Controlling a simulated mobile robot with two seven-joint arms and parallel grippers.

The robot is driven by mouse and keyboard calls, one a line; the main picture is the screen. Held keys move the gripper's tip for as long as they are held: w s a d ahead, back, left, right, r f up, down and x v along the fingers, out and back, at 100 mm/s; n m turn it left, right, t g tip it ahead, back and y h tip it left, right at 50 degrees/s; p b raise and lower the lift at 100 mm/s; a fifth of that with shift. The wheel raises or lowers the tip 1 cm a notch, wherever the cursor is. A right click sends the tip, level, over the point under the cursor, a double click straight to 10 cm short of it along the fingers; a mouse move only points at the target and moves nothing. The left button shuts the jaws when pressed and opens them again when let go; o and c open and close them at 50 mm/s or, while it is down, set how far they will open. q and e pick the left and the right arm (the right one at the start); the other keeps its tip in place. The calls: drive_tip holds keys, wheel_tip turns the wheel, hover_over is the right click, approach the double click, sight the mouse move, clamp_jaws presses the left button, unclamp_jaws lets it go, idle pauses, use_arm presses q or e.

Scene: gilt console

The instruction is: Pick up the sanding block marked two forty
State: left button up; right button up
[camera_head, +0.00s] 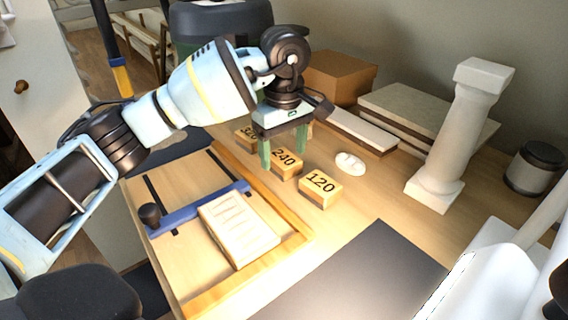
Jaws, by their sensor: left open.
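The sanding block marked 240 (286,164) is a small wooden block with dark digits, on the wooden worktop in the middle of a row. The block marked 120 (320,188) sits in front of it to the right. The block marked 320 (246,138) sits behind to the left, partly hidden by my gripper. My left gripper (283,156) points down with its green fingers open, one on each side of the 240 block in the picture. I cannot tell whether the fingers touch it. My right gripper is not in view.
A wooden board with a blue bar (201,209) and a ribbed pale block (238,231) lies left. A white oval object (350,163), a white column (460,135), a lidded jar (535,167) and a cardboard box (340,76) stand right and behind. A dark mat (365,275) lies in front.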

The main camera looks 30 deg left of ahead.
sight(284, 157)
use_arm(q)
wheel_tip(284, 157, down, 2)
drive_tip(key=shift+f, duration=0.2)
drive_tip(key=shift+c, duration=0.3)
drive_tip(key=c, duration=1)
drive_tip(key=shift+r, duration=0.1)
wheel_tip(284, 157, up, 10)
drive_tip(key=shift+p, duration=0.7)
